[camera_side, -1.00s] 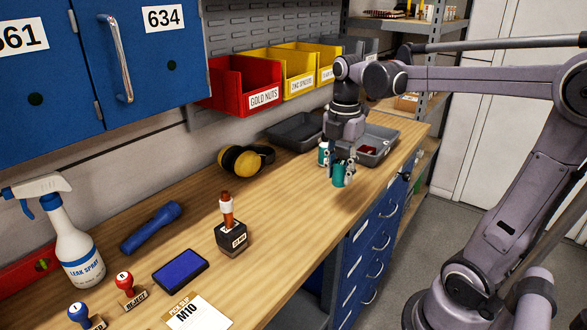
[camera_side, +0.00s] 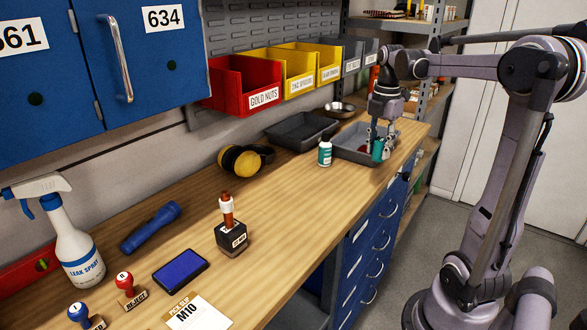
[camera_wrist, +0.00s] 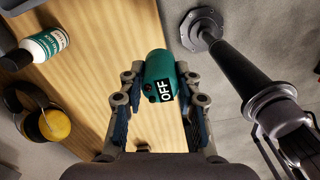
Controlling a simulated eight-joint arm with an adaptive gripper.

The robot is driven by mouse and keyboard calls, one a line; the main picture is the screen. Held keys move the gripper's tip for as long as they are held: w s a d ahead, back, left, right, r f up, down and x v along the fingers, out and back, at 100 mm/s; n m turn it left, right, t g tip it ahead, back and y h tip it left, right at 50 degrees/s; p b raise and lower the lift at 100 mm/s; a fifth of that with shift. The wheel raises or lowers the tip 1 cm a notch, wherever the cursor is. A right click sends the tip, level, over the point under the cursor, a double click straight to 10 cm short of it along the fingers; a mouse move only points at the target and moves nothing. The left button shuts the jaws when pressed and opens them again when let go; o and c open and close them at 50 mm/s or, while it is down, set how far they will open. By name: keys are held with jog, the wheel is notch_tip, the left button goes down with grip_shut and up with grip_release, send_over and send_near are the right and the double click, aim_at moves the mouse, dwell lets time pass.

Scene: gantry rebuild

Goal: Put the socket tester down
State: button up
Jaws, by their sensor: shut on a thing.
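In the side view the tester (camera_side: 377,149) hangs upright in my gripper (camera_side: 381,147) at the far right of the bench, in front of the near grey tray (camera_side: 349,153). I cannot tell whether its underside touches anything. The fingers hide part of it.
A white and teal bottle (camera_side: 324,154) stands left of the near tray. Yellow earmuffs (camera_side: 241,161) and a second grey tray (camera_side: 292,133) lie further left. The wooden bench (camera_side: 285,210) has free room in the middle.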

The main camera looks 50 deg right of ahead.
jog(key=w+a+f, duration=0.1)
jog(key=w+f, duration=0.1)
jog(key=w, duration=0.1)
jog(key=w+a+f, duration=0.2)
jog(key=w, duration=0.1)
jog(key=w+a+f, duration=0.2)
jog(key=w, duration=0.1)
jog(key=shift+w+f, duration=0.1)
jog(key=shift+f, duration=2)
jog(key=o, duration=1.2)
jog(key=shift+f, duration=0.15)
jog(key=shift+c, duration=0.2)
notch_tip(320, 180, up, 12)
jog(key=s+a+f+m+t, duration=0.2)
jog(key=a+m, duration=0.3)
jog(key=a, duration=0.2)
jog(key=s+a+f+m+t, duration=0.2)
jog(key=a+m, duration=0.3)
jog(key=a, duration=0.3)
jog(key=s+a+f+m+t, duration=0.3)
jog(key=a+m, duration=0.2)
jog(key=a, duration=0.3)
jog(key=shift+s+f, duration=0.1)
jog(key=shift+s, duration=0.2)
